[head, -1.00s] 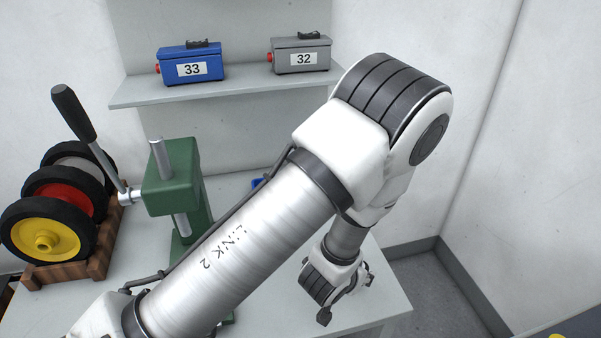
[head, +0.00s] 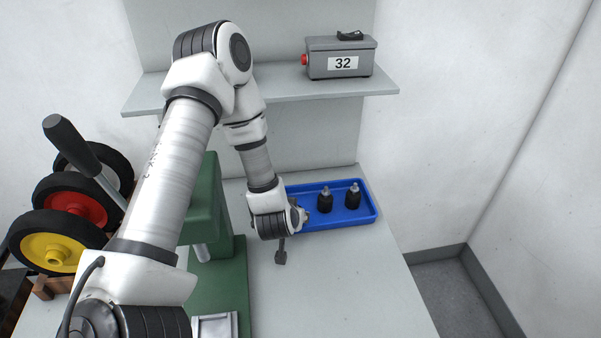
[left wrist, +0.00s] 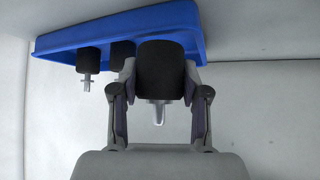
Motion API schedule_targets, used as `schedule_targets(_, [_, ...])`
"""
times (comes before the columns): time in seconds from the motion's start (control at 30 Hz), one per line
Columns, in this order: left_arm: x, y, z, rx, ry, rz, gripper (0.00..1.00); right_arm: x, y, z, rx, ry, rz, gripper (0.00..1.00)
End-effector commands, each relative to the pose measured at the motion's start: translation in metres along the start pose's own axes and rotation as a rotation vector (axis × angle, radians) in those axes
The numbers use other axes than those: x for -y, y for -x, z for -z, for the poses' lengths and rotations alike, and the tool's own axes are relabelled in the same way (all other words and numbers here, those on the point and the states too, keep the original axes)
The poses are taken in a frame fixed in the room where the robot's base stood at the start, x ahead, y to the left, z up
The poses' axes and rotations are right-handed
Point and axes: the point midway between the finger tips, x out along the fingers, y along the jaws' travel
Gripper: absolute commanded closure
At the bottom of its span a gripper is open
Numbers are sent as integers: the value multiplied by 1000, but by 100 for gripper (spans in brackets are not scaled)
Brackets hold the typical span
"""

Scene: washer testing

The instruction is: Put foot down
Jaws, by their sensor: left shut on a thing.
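My left gripper (head: 303,215) is at the left end of the blue tray (head: 350,218), partly hidden by its own wrist in the head view. In the left wrist view, the left gripper (left wrist: 160,92) is shut on a black foot (left wrist: 162,70) with a metal stud pointing towards the palm. The held foot overlaps the tray (left wrist: 190,15); I cannot tell whether it touches the tray floor. Two more black feet stand in the tray, stud up: one in the middle (head: 325,202) and one on the right (head: 353,197). My right gripper is out of view.
A green press (head: 207,215) with a long black-handled lever stands left of the tray. Wheels in a wooden rack (head: 62,240) are further left. A shelf (head: 285,90) with grey box 32 (head: 342,60) is above. The table's right front is clear.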

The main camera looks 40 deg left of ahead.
Motion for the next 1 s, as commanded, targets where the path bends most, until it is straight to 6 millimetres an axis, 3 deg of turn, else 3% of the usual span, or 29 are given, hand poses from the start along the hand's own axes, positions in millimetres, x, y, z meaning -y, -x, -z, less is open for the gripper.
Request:
schedule_targets(0.2, [11,-38,36,-2,1,2,99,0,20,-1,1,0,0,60])
schedule_targets(0.4, [15,-59,52,-1,0,0,99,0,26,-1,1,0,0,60])
schedule_targets(0.6, [15,-84,28,2,-4,1,99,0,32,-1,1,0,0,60])
schedule_targets(0.97, [15,-89,22,0,0,-1,99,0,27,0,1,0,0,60])
schedule_targets(1.0, [15,-88,23,0,0,-1,44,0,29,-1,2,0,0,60])
